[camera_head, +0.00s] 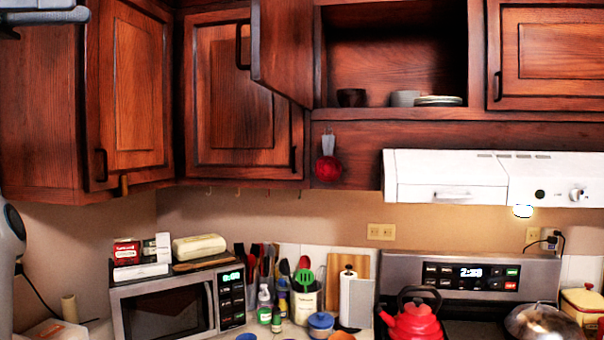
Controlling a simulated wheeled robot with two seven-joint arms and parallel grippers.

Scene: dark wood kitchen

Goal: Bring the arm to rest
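A grey and dark piece of my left gripper (42,12) shows in the top left corner, cut off by the picture edge. It is high up, in front of the left wall cabinet (45,110). Its fingertips are not clear, so I cannot tell whether it is open or shut. A pale rounded link of my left arm (10,245) shows at the left edge, lower down. My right gripper and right arm are out of view.
An upper cabinet door (282,50) stands open. Its shelf holds a dark bowl (351,97), a light bowl (405,98) and plates (438,100). A white range hood (445,178), microwave (170,308), utensils and red kettle (412,322) are below.

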